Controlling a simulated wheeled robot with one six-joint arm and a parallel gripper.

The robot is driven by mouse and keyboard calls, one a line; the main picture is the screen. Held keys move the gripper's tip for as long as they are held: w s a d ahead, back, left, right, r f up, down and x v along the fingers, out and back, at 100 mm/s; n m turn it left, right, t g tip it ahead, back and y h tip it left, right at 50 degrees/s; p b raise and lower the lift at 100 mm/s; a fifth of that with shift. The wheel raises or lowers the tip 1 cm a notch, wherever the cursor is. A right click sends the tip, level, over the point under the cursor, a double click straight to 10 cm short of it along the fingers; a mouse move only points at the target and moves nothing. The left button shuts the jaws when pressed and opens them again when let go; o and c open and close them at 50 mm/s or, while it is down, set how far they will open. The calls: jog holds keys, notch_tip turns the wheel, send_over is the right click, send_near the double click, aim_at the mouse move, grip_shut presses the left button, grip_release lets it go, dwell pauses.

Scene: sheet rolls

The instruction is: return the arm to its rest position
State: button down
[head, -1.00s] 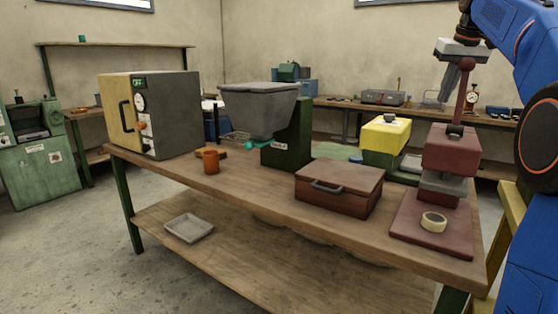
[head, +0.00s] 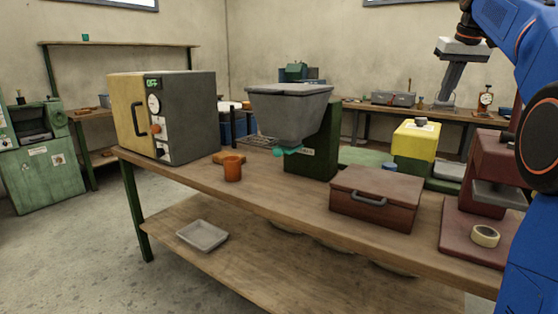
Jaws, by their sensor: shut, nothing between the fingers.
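My arm (head: 525,60) is blue with a dark round joint and comes down the right side of the head view. My gripper (head: 447,98) hangs from it at the upper right, pointing down, shut and empty. It appears above the bench, left of the dark red press (head: 495,165), and touches nothing that I can see. A tape roll (head: 485,236) lies on the base of the press.
A grey tray (head: 203,235) lies on the lower shelf.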

jog(key=s+a+f, duration=0.7)
jog(key=s+a, duration=0.2)
jog(key=s, duration=0.2)
jog(key=s+a+f, duration=0.3)
jog(key=s+f, duration=0.6)
jog(key=f, duration=0.2)
jog(key=s+a+f, duration=0.4)
jog(key=s+f, duration=0.6)
jog(key=f, duration=0.1)
jog(key=s+a+f, duration=0.3)
jog(key=s+f, duration=0.7)
jog(key=f, duration=0.1)
jog(key=shift+s+a+n, duration=0.15)
jog(key=shift+n, duration=0.25)
